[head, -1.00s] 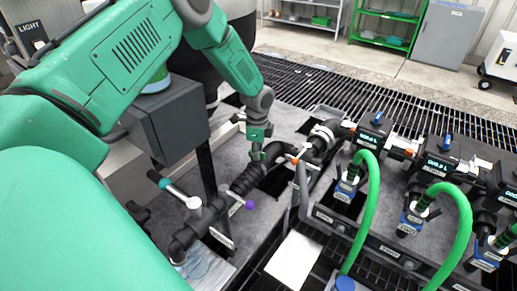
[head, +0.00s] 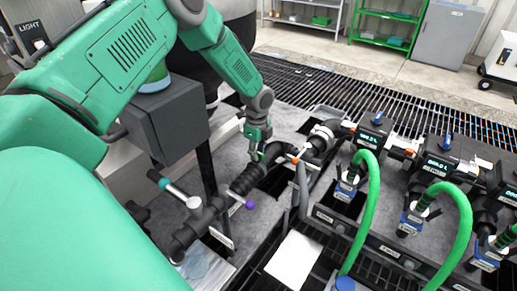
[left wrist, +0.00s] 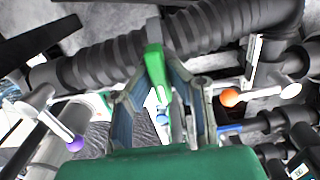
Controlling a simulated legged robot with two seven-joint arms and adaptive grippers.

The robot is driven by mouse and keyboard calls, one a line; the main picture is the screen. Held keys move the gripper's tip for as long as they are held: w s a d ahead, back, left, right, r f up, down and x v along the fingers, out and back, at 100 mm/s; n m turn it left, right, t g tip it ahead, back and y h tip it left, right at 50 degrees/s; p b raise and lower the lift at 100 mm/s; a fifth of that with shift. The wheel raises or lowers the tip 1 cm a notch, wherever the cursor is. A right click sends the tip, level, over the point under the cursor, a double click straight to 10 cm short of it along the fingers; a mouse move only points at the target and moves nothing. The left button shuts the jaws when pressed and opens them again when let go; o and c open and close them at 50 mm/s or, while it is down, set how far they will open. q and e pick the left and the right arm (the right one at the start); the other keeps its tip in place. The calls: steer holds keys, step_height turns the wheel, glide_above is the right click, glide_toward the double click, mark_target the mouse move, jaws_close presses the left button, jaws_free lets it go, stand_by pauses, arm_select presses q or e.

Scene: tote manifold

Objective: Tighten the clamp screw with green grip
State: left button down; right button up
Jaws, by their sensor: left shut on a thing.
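The clamp screw's green grip (left wrist: 156,68) shows in the left wrist view, in front of a black ribbed hose (left wrist: 110,60). My left gripper (left wrist: 170,72) is shut on this grip, which lies nearer its left finger. In the head view my left gripper (head: 256,153) points down at the hose (head: 247,178) beside the pipe joint. The grip is too small and covered to make out clearly there. My right gripper is not in view.
A purple-tipped lever (head: 250,204) and an orange-tipped lever (head: 293,160) flank the hose. Green hoses (head: 372,210) and meters (head: 371,137) fill the right. A white sheet (head: 293,260) lies in front.

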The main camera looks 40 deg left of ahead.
arm_select(q)
steer(key=shift+a, duration=0.25)
steer(key=c, duration=1.5)
jaws_free()
steer(key=shift+c, duration=0.2)
steer(key=shift+a, duration=0.1)
steer(key=shift+w+r, duration=0.1)
steer(key=shift+r, duration=0.4)
step_height(320, 180, up, 11)
steer(key=shift+f, duration=0.2)
